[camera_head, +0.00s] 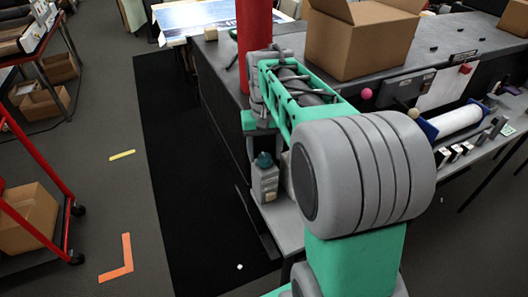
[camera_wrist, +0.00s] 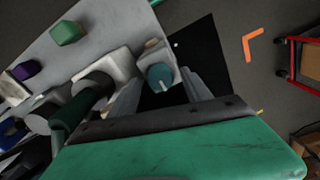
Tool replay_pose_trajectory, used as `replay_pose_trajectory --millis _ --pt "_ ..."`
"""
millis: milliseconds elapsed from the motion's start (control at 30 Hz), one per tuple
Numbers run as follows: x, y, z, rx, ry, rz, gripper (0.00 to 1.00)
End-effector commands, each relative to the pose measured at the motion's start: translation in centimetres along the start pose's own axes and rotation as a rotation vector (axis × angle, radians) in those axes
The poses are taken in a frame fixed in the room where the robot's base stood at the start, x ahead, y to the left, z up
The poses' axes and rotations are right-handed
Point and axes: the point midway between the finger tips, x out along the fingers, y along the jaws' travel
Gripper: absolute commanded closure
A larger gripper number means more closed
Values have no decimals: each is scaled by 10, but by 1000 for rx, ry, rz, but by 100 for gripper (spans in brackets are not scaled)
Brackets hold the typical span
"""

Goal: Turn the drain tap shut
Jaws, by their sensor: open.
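The tap's round teal knob (camera_wrist: 159,76), with a pale line on its face, sits on a light grey block (camera_wrist: 150,52) in the wrist view. The knob and its block also show in the head view, where the teal knob (camera_head: 264,160) is beside the dark counter's end. My gripper (camera_wrist: 160,84) is open, its two grey fingers on either side of the knob in the wrist picture. I cannot tell whether they touch it or how far off they are.
A red column (camera_head: 254,35) stands close behind my arm. An open cardboard box (camera_head: 350,45) is on the dark counter. A green block (camera_wrist: 66,33) lies on the grey surface near the tap. A black mat (camera_head: 175,170) covers clear floor at left; a red-framed cart (camera_head: 45,165) stands farther left.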

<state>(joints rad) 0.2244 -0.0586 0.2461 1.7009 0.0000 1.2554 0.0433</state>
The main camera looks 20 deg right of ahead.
Motion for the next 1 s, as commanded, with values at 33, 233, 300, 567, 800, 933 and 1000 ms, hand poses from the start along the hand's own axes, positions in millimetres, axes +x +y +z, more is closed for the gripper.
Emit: replay_pose_trajectory --millis 33,233,300,567,800,933,1000 --pt "5 -1 0 -1 0 0 43" --pt "11 -1 0 -2 3 0 43" --pt "11 -1 0 -2 2 0 43" --pt "11 -1 0 -2 2 0 61" --pt "11 -1 0 -2 2 0 81" --pt "11 -1 0 -2 2 0 91" --pt "11 -1 0 -2 2 0 97"
